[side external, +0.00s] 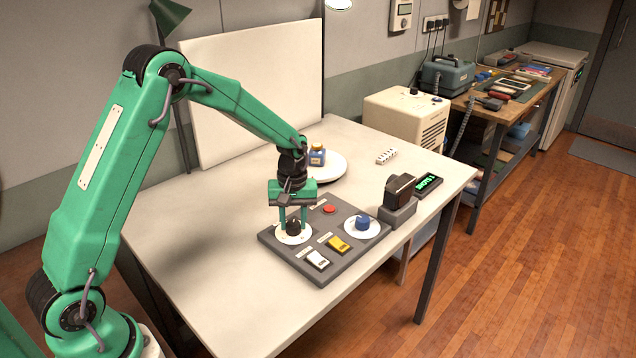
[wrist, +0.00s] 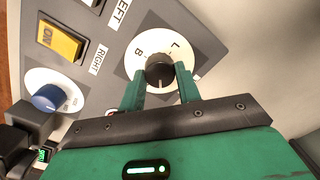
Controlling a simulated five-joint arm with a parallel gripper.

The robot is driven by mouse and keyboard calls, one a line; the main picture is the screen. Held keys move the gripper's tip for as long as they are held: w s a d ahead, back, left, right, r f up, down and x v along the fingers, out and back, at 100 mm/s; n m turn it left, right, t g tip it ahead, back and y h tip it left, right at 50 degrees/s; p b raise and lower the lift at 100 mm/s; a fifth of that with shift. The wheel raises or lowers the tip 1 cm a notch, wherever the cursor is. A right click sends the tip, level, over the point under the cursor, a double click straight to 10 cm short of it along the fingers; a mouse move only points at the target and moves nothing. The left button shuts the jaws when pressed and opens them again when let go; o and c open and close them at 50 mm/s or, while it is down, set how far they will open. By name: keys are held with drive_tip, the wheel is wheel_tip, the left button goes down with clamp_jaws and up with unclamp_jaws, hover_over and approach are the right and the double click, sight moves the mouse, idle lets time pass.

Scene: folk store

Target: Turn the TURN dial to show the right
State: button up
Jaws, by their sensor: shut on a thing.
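A black knob (side external: 293,227) sits on a round white dial plate (side external: 280,239) at the left of the grey control panel (side external: 275,249). My gripper (side external: 294,222) points down over it and is shut on the black knob. In the wrist view the fingers (wrist: 160,86) stand on both sides of the knob (wrist: 159,72). The white plate (wrist: 147,53) carries letters resembling L and B at the knob's far side; the near part is hidden by my gripper. No TURN label is readable.
The panel also has a blue knob (side external: 362,222) on a white plate, a red button (side external: 329,209), a yellow switch (side external: 339,243) and a white switch (side external: 317,259). A black device (side external: 398,191) and a small green-lit display (side external: 428,184) stand to the right. The table front is clear.

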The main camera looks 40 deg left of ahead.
sight(294, 223)
drive_tip(key=m, duration=0.3)
drive_tip(key=shift+d+m, duration=0.2)
drive_tip(key=shift+m, duration=0.2)
drive_tip(key=shift+d+m, duration=0.1)
drive_tip(key=shift+m, duration=1.7)
drive_tip(key=o, duration=1)
wheel_tip(294, 223, up, 7)
drive_tip(key=shift+r, duration=0.4)
